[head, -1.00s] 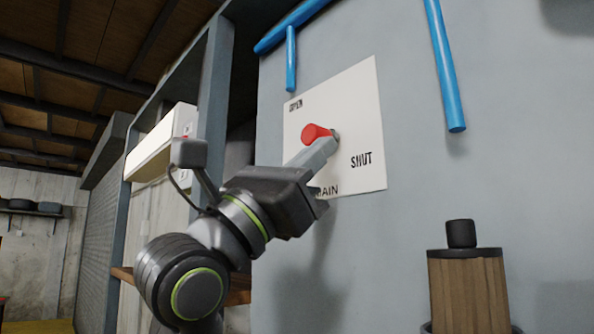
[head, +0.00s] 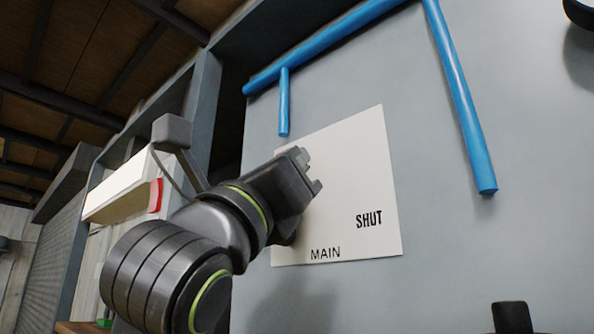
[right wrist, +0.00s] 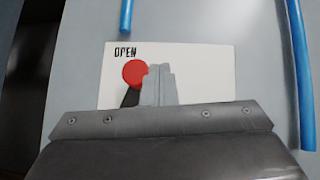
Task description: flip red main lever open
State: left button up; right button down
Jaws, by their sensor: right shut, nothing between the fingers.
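The red main lever's round knob (right wrist: 134,73) shows in the right wrist view, just below the word OPEN. Its dark stem (right wrist: 131,97) runs down from it, partly hidden by my gripper. The lever is on a white plate (head: 345,195), lettered SHUT and MAIN in the head view. My right gripper (right wrist: 160,72) is shut and empty, with its fingers right beside the knob's right side; I cannot tell whether they touch. In the head view the right gripper (head: 304,160) covers the lever and the OPEN word. My left gripper is not in view.
Blue pipes (head: 462,105) run on the grey wall (head: 430,150) above and right of the plate. A short pipe stub (head: 283,102) hangs near the plate's top left. A white box (head: 118,188) is at left. A dark knob (head: 512,317) shows at the bottom right.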

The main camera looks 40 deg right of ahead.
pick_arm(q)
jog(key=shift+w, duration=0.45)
pick_arm(e)
jog(key=shift+w+r+n+t+y, duration=0.25)
jog(key=shift+w+n+t+y, duration=0.2)
jog(key=shift+n+t, duration=0.45)
jog(key=shift+w+r, duration=0.2)
jog(key=shift+w, duration=0.15)
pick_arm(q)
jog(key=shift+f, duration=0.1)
pick_arm(e)
jog(key=shift+a, duration=0.1)
dwell(0.5)
